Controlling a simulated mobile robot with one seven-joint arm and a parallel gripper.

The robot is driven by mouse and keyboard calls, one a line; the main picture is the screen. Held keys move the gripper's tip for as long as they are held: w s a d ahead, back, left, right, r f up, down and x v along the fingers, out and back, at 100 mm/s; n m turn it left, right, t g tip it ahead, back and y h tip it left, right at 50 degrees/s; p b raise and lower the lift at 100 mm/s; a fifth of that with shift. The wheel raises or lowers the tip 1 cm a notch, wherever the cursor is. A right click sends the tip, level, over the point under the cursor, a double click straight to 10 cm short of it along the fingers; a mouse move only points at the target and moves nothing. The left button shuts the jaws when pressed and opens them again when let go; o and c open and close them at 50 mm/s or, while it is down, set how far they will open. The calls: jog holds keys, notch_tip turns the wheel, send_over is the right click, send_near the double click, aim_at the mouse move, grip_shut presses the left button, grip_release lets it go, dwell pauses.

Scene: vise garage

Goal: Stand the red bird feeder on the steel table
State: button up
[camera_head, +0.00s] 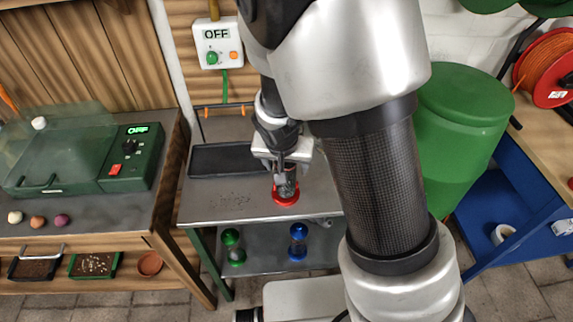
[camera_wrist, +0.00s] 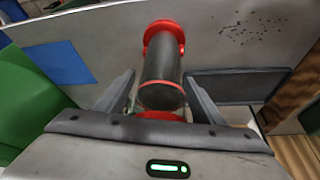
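The red bird feeder, a dark tube with red ends, stands upright on the steel table (camera_head: 225,206), its red base (camera_head: 286,199) seemingly resting on the top. In the wrist view the feeder (camera_wrist: 162,68) runs away from the camera, its red base farthest off. My gripper (camera_head: 284,172) points down over the feeder and hides its upper part in the head view. In the wrist view my gripper's fingers (camera_wrist: 160,78) lie on either side of the tube, with a gap visible at least on the left. The gripper looks open.
A black tray (camera_head: 228,158) and scattered specks lie left of the feeder. Green (camera_head: 232,246) and blue (camera_head: 298,241) feeders stand on the shelf below. A switch box (camera_head: 218,43) reading OFF hangs behind. A green barrel (camera_head: 460,125) stands right, a wooden bench (camera_head: 85,213) left.

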jog(key=shift+r, duration=0.1)
jog(key=shift+r, duration=0.25)
jog(key=p+v, duration=0.2)
jog(key=v, duration=0.9)
jog(key=s+d+r+n, duration=0.1)
jog(key=s+d+r, duration=0.4)
jog(key=s+r, duration=0.2)
jog(key=s+d+r+n+t+y, duration=0.1)
jog(key=s+d+r+n, duration=0.1)
jog(key=s+d+r, duration=0.3)
jog(key=s+v, duration=0.1)
jog(key=v, duration=0.4)
jog(key=shift+f, duration=0.2)
